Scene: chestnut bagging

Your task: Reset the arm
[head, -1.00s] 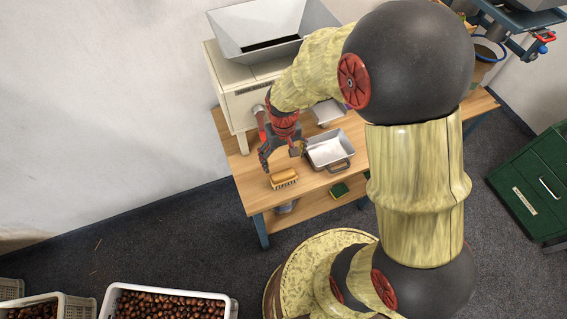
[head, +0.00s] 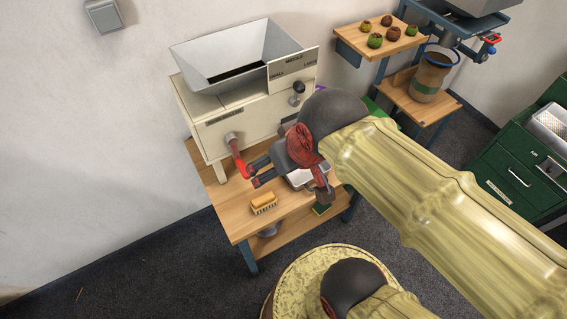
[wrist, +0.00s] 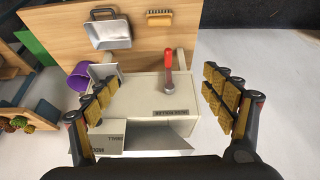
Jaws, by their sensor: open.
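My gripper (head: 254,173) is open and empty in the head view, above the wooden table beside the cream machine. In the wrist view its two padded fingers (wrist: 160,76) stand wide apart with nothing between them. The machine's red-handled lever (wrist: 169,62) shows between and beyond the fingers; in the head view the red lever (head: 239,163) is just left of the fingertips. I cannot tell from the head view whether they touch. My arm comes in from the right and hides part of the table and the metal pan (head: 300,179).
The cream machine (head: 220,128) with a hopper (head: 213,52) stands at the table's back. A brush (head: 264,203) lies at the table's (head: 236,222) front. To the right are a shelf (head: 372,43) with several fruits, a bucket (head: 430,75) and green drawers (head: 510,175).

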